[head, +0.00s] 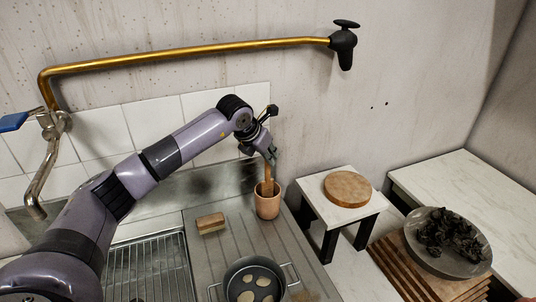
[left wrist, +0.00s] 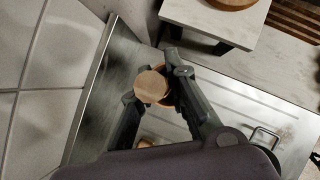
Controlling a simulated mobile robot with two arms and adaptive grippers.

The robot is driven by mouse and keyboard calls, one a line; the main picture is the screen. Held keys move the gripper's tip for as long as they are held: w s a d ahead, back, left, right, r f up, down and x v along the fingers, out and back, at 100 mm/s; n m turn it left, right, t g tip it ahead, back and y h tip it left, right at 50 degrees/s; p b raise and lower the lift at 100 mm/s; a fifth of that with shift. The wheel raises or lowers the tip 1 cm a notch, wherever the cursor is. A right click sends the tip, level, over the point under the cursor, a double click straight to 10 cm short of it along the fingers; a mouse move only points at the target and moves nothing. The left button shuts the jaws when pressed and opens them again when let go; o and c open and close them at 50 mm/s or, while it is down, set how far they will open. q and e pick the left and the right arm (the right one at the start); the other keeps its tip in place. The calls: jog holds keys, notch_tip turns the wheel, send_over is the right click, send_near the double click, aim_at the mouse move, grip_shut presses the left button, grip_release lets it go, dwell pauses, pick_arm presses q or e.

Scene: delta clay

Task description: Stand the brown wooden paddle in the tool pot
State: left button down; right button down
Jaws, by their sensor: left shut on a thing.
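The tool pot (head: 268,207) is a terracotta-coloured cup standing on the metal drainboard beside the tiled wall. The brown wooden paddle (head: 268,173) is upright, with its lower end inside the pot's mouth and its upper part in my left gripper (head: 271,156). In the left wrist view the paddle's round end (left wrist: 151,86) sits between the two dark fingers, which are shut on it. The pot's rim (left wrist: 166,98) shows partly behind the paddle there. Whether the paddle touches the pot's bottom is hidden. My right gripper is not in view.
A wooden block (head: 211,224) lies left of the pot. A two-handled pan (head: 254,281) with several pale round pieces stands in front. A small white stand (head: 340,199) with a round wooden board is right. A bowl of dark leaves (head: 448,243) sits on a slatted board further right.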

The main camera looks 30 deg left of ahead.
pick_arm(q)
jog(key=c, duration=1.5)
grip_release()
jog(key=v, duration=1.2)
jog(key=shift+s, duration=0.15)
jog(key=shift+f, duration=0.15)
